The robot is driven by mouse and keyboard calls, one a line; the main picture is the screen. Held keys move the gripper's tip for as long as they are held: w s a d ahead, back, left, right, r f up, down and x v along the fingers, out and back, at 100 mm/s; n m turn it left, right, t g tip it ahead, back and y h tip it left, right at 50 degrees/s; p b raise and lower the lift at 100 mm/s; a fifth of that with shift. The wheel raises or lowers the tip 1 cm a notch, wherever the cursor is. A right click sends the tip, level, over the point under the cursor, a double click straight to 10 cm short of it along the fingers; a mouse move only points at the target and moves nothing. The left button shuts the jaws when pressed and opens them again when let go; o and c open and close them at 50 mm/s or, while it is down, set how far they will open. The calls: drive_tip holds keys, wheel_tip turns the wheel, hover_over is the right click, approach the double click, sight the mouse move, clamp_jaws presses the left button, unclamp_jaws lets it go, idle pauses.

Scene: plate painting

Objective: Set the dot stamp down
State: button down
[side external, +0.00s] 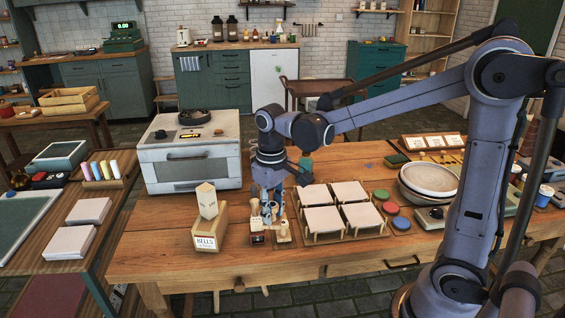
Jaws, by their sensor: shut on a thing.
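My gripper (268,212) points down over the wooden table, at the front edge left of the white tiles. It is shut on a small stamp, taken to be the dot stamp, which is mostly hidden between the fingers. Pale wooden-handled stamps stand close by: one (255,222) just left of the fingers and one (283,232) to the right, near a small dark-red block (257,238). The view is too small to tell whether the held stamp touches the surface below.
A wooden box labelled "BELLS" (206,239) with a pale carton on it stands to the left. Square white tiles (323,219) on a wooden rack lie to the right, then coloured round pads (390,207) and a bowl (430,178). A white oven (190,160) stands behind left.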

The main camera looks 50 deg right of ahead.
drive_tip(key=w+d+r+m, duration=0.15)
drive_tip(key=d+m, duration=0.35)
drive_tip(key=d, duration=1)
drive_tip(key=w+d+m, duration=0.2)
drive_tip(key=d+m, duration=0.2)
drive_tip(key=d, duration=1)
drive_tip(key=s+d+m, duration=0.2)
drive_tip(key=s+d, duration=0.2)
drive_tip(key=d, duration=0.4)
drive_tip(key=s+d+f+m, duration=0.1)
drive_tip(key=s+d+m, duration=0.25)
drive_tip(key=d, duration=0.35)
drive_tip(key=s+d+m, duration=0.1)
drive_tip(key=s+d, duration=0.4)
drive_tip(key=d, duration=0.3)
drive_tip(key=w+f, duration=0.3)
drive_tip(key=f, duration=0.1)
drive_tip(key=w+a+f, duration=0.1)
drive_tip(key=w+f, duration=0.7)
drive_tip(key=shift+w+a+f, duration=0.2)
drive_tip(key=shift+w+a, duration=0.05)
drive_tip(key=shift+a, duration=0.15)
drive_tip(key=shift+f, duration=2)
drive_tip(key=shift+f, duration=0.15)
